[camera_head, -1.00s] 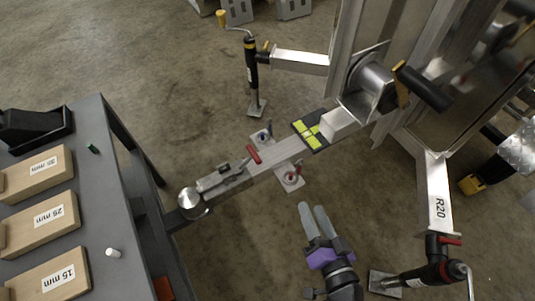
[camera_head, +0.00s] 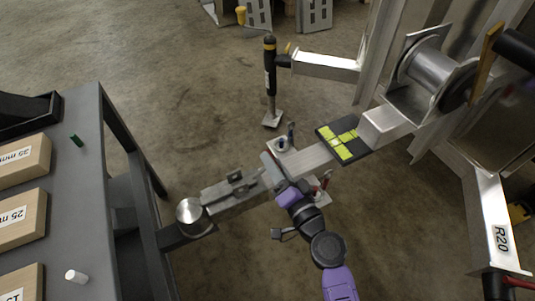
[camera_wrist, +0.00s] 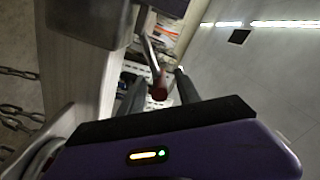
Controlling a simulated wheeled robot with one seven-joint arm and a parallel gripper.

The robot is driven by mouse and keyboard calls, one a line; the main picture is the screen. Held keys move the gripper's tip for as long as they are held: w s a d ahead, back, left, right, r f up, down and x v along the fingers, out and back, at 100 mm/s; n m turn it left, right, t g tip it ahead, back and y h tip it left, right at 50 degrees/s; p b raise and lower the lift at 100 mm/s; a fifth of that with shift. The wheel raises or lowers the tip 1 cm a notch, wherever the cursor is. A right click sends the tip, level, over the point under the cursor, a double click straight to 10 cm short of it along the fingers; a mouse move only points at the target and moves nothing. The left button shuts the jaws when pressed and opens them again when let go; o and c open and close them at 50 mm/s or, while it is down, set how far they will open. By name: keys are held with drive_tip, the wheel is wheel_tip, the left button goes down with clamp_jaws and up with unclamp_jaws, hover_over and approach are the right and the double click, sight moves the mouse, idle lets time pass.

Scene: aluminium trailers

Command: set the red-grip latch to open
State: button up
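The drawbar (camera_head: 313,160) runs diagonally through the head view. Another red lever (camera_head: 325,182) stands on the right side bracket, partly behind my gripper. A blue-grip lever (camera_head: 291,132) stands on the left bracket.
A grey bench (camera_head: 85,225) with wooden blocks (camera_head: 20,218) stands at the left. A black pad with yellow-green patches (camera_head: 343,139), a winch (camera_head: 430,75) and a jack stand (camera_head: 270,75) are near the drawbar. A chain (camera_wrist: 20,105) hangs left in the wrist view.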

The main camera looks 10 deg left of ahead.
drive_tip(key=shift+x, duration=1.85)
clamp_jaws()
drive_tip(key=shift+d, duration=0.1)
